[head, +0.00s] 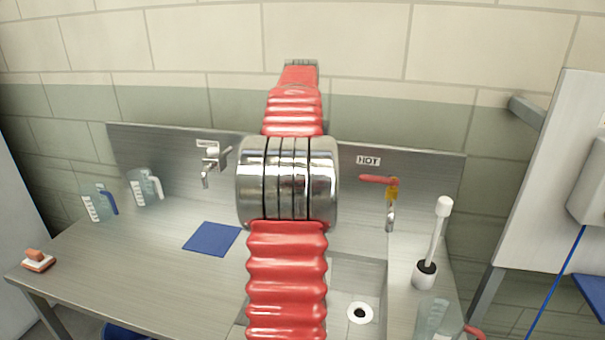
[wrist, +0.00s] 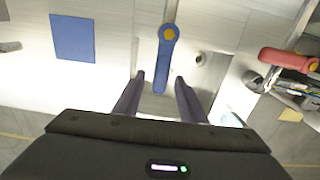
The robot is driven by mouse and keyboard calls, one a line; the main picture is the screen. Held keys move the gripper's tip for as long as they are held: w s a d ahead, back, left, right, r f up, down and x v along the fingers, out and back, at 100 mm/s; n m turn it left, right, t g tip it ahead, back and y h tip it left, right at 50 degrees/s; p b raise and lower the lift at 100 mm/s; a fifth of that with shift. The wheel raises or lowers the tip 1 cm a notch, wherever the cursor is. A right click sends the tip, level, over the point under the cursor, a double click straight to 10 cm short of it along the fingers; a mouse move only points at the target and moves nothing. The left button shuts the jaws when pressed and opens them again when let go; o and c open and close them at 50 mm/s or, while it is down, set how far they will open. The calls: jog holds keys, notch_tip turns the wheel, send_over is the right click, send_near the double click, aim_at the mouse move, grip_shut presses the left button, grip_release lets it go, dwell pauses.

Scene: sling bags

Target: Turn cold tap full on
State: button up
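The cold tap's blue lever (wrist: 161,75) shows in the wrist view, with its yellow hub (wrist: 170,35) at the top. The lever points down the picture, between the two fingers of my gripper (wrist: 160,77). The fingers are open, with a visible gap on each side of the lever. I cannot tell how deep the lever sits between them. In the head view my red arm and chrome joint hide the cold tap and my gripper.
A third tap (head: 212,160) is on the splashback at left. A white-handled brush in a holder (head: 425,273) stands right of the sink drain (head: 360,313).

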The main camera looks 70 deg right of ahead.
jog(key=shift+r, duration=0.1)
notch_tip(320, 180, up, 12)
dwell(1.1)
jog(key=shift+f, duration=0.35)
dwell(0.6)
jog(key=shift+f, duration=3.7)
jog(key=shift+r, duration=0.15)
jog(key=shift+r, duration=3.75)
jog(key=shift+f, duration=5.95)
